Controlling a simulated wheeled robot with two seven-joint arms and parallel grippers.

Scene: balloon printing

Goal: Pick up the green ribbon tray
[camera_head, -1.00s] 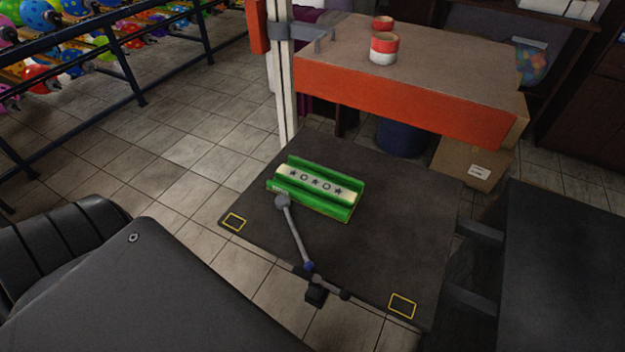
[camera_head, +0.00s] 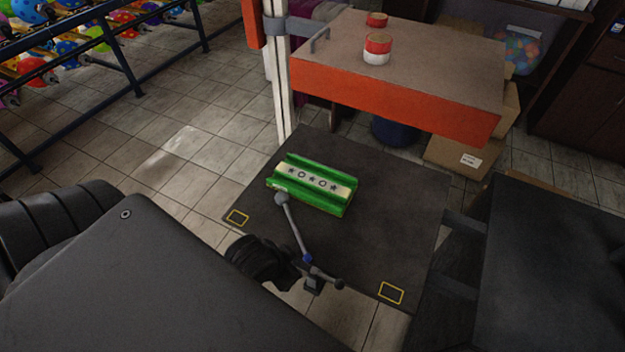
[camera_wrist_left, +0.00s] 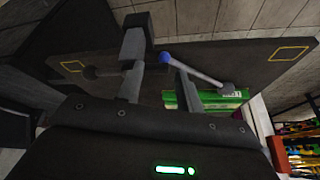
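The green ribbon tray (camera_head: 314,186) lies on the dark platform (camera_head: 390,215), a pale strip with dark stars and rings along its top. A grey jointed lever (camera_head: 296,228) stands in front of it, its ball end overlapping the tray's near edge in the head view. My left gripper (camera_head: 275,268) is a dark shape at the platform's front left edge, short of the tray. In the left wrist view its fingers (camera_wrist_left: 158,80) look apart with nothing between them. The tray (camera_wrist_left: 210,98) shows there partly hidden behind the lever and a finger. My right gripper is not in view.
A dark block (camera_head: 560,265) with two bars stands right of the platform. An orange-edged table (camera_head: 395,95) with red and white rolls (camera_head: 377,50) is behind. Balloon racks (camera_head: 120,60) stand at the back left. The platform right of the tray is bare.

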